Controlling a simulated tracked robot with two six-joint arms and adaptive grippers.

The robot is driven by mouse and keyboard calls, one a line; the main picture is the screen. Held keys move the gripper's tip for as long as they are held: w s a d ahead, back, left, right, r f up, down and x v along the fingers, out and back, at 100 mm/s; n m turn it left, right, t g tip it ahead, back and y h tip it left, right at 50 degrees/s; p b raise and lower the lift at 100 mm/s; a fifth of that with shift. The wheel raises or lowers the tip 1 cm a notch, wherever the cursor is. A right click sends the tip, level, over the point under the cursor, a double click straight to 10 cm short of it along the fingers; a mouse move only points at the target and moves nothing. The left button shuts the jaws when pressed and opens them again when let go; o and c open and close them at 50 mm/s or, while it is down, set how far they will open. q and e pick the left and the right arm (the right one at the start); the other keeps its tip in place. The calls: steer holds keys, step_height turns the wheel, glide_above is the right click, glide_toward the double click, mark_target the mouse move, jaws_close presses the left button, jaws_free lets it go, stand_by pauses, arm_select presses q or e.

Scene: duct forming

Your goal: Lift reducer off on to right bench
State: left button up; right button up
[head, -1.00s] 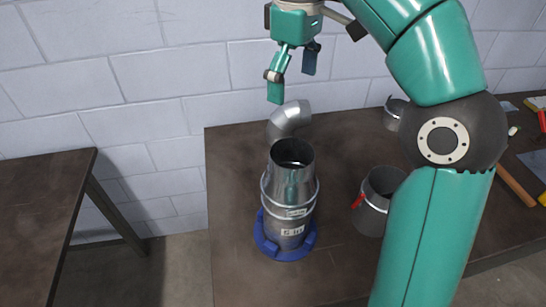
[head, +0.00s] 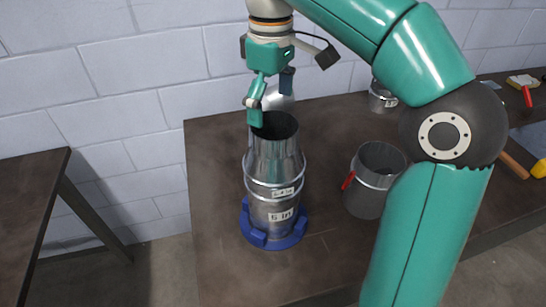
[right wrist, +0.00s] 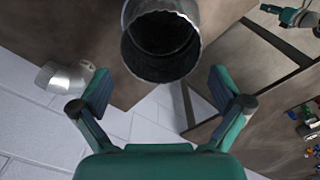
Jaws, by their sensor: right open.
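The silver reducer (head: 273,150) is the tapered, open-mouthed top of an upright duct stack. Below it is a duct piece (head: 275,213) with a label, standing in a blue ring base (head: 250,234) on the right bench (head: 222,190). My right gripper (head: 271,103) is open and empty at the height of the reducer's mouth, one finger overlapping the rim in the head view. In the right wrist view, the reducer's dark mouth (right wrist: 162,48) lies ahead of and between the spread fingers (right wrist: 158,88); contact cannot be told.
A duct with a red clamp handle (head: 367,187) stands to the right. Another table (head: 30,205) is at left.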

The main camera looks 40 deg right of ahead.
mark_target(274, 126)
steer(key=f, duration=0.4)
steer(key=shift+s+b, duration=0.35)
steer(key=shift+b, duration=0.05)
steer(key=shift+f, duration=0.5)
steer(key=c, duration=1.6)
steer(key=shift+r, duration=0.2)
steer(key=shift+c, duration=0.2)
